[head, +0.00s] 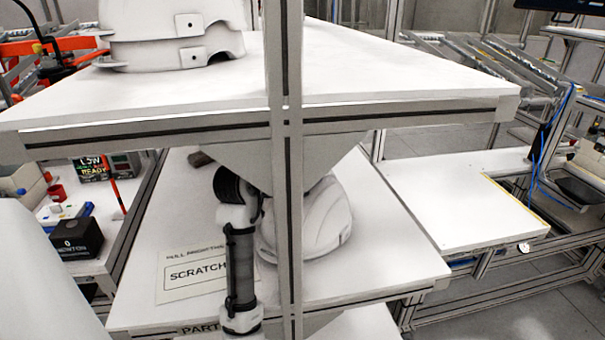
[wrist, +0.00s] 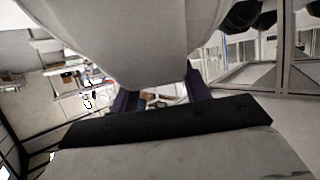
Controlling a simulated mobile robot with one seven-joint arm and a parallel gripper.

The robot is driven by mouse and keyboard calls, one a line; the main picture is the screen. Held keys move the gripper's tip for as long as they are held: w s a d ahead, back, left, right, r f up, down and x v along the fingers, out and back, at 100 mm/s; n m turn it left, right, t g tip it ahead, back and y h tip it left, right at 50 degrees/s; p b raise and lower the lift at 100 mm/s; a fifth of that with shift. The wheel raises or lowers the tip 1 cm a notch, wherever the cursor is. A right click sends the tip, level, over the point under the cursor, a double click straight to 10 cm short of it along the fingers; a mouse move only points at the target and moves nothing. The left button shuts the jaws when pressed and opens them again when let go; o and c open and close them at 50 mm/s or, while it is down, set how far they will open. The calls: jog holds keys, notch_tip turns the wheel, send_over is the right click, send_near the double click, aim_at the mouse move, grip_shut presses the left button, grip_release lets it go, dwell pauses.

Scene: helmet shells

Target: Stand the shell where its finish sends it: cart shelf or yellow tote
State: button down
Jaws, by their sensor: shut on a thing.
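A white, rounded helmet shell (head: 312,222) is on or just above the cart's middle shelf (head: 385,250), partly hidden by the grey post and my arm. I cannot tell whether it touches the shelf. In the wrist view a large pale shell surface (wrist: 125,40) fills the top, close against my gripper (wrist: 160,98). The dark fingers are shut on the shell; their contact is mostly hidden. In the head view my arm comes down left of the shell, and the fingertips are hidden. A placard reading "SCRATCH" (head: 195,275) lies on the shelf at left. No yellow tote shows.
The cart's upper shelf (head: 380,75) overhangs the middle one, with a grey upright post (head: 284,160) in front. White shells (head: 175,32) stand stacked on the upper shelf. A white side table (head: 460,195) is at right. The middle shelf's right part looks clear.

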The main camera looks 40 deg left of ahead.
jog(key=shift+f, duration=0.1)
jog(key=c, duration=0.7)
grip_release()
jog(key=shift+s, duration=0.3)
jog(key=b+v, duration=0.1)
jog(key=v, duration=0.3)
jog(key=b+v, duration=0.2)
jog(key=v, duration=0.1)
jog(key=b+v, duration=0.1)
jog(key=v, duration=0.3)
jog(key=shift+s+d+r+b, duration=0.1)
jog(key=shift+s+r+b, duration=0.1)
jog(key=shift+r+b, duration=0.15)
